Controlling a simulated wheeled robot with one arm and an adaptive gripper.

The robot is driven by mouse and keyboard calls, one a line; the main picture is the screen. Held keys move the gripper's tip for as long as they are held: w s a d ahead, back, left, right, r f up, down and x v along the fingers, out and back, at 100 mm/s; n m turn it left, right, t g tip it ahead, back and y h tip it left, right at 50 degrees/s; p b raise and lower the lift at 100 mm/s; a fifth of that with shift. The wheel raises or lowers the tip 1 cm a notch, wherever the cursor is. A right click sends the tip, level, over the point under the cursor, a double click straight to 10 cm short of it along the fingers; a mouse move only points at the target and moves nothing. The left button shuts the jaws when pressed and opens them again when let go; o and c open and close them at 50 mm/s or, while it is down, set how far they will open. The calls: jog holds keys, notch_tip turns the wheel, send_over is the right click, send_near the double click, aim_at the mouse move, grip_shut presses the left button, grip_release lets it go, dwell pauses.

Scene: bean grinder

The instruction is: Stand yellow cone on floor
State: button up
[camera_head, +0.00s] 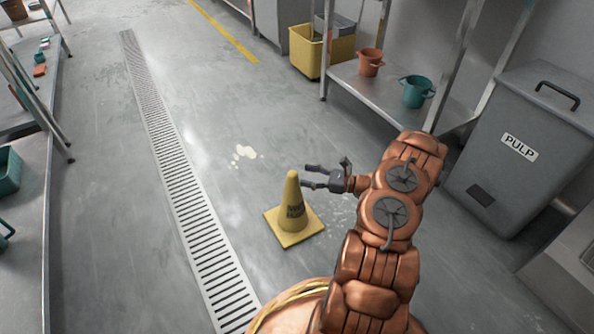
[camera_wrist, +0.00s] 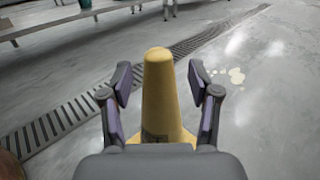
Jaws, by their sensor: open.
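The yellow cone (camera_head: 294,207) stands upright on the grey floor in the head view, its square base flat and dark lettering on its side. My gripper (camera_head: 309,177) is at the right of the cone's upper part, with its fingers pointing left. In the wrist view the cone (camera_wrist: 159,90) stands between the two spread fingers of my gripper (camera_wrist: 160,98), with visible gaps on both sides. The gripper is open and holds nothing. The cone's lower part and base are mostly hidden behind the gripper's palm in the wrist view.
A metal floor drain (camera_head: 185,187) runs left of the cone. A pale spill (camera_head: 244,153) lies behind it. A grey PULP bin (camera_head: 520,150), a shelf with pots (camera_head: 371,62), and a yellow mop bucket (camera_head: 308,52) stand along the right. Floor around the cone is clear.

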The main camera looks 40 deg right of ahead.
jog(key=p+v, duration=0.2)
jog(key=v, duration=0.4)
jog(key=w+a+r+n+g+y, duration=0.3)
jog(key=a+r+n+g, duration=0.45)
jog(key=a+r, duration=0.65)
jog(key=s+a+r+n+g+h, duration=0.1)
jog(key=s+a+r+n+g, duration=0.25)
jog(key=a, duration=0.35)
jog(key=s+a+r+n+g, duration=0.2)
jog(key=a+r+n+g, duration=0.15)
jog(key=a, duration=0.45)
jog(key=s+a+r+n+g+h, duration=0.2)
jog(key=s+a+r+n+h, duration=0.15)
jog(key=s, duration=0.35)
jog(key=s+a+r+n+g+h, duration=0.2)
jog(key=s+a+n+h, duration=0.15)
jog(key=s, duration=0.35)
jog(key=s+d+n+h, duration=0.2)
jog(key=s+n+h, duration=0.1)
jog(key=s, duration=0.3)
jog(key=s+d+r+n+t+h, duration=0.1)
jog(key=s+d+n+h, duration=0.1)
jog(key=s, duration=0.4)
jog(key=shift+s+r+n+h, duration=0.15)
jog(key=shift+s+n+h, duration=0.25)
jog(key=shift+n+h, duration=0.45)
jog(key=shift+d+r, duration=0.1)
